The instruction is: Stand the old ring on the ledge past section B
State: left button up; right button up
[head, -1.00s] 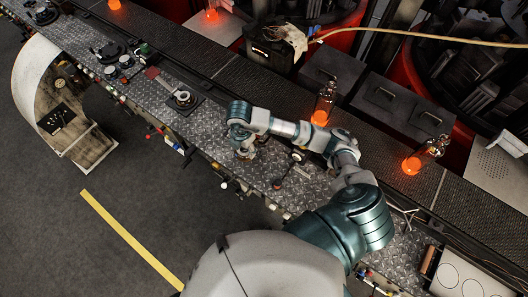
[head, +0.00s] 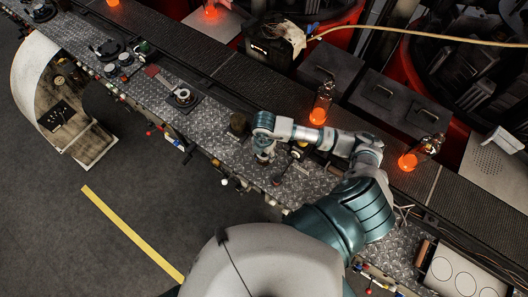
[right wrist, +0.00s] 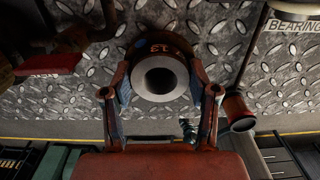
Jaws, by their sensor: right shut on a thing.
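My right arm reaches left over the metal ledge in the head view, with the right gripper (head: 263,155) low over the diamond-plate surface, small and partly hidden by its own wrist. In the right wrist view, my right gripper (right wrist: 160,92) has its two fingers on either side of a thick grey ring (right wrist: 160,76) with a dark hole. The ring has reddish marks on its upper edge, and its open face is toward the camera. I take it for the old ring. Whether it touches the surface behind it, I cannot tell. My left gripper is not in view.
Further left, a round metal part (head: 183,97) sits on a dark square plate. A "BEARING" label (right wrist: 293,25) and a dark reddish tube (right wrist: 237,110) lie right of the ring.

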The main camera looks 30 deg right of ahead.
aim_at(265, 155)
jog(key=o, duration=1)
jog(key=shift+d+f, duration=0.1)
jog(key=shift+f, duration=0.1)
jog(key=o, duration=0.4)
jog(key=shift+d, duration=0.15)
jog(key=shift+c, duration=0.2)
jog(key=shift+o, duration=0.2)
jog(key=shift+d, duration=0.45)
jog(key=shift+r, duration=0.25)
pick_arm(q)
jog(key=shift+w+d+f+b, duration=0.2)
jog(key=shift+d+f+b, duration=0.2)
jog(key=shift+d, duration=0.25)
pick_arm(e)
notch_tip(265, 155, up, 12)
jog(key=shift+a, duration=0.2)
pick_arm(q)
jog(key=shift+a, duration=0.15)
pick_arm(e)
jog(key=shift+a+f, duration=0.1)
jog(key=shift+a, duration=0.15)
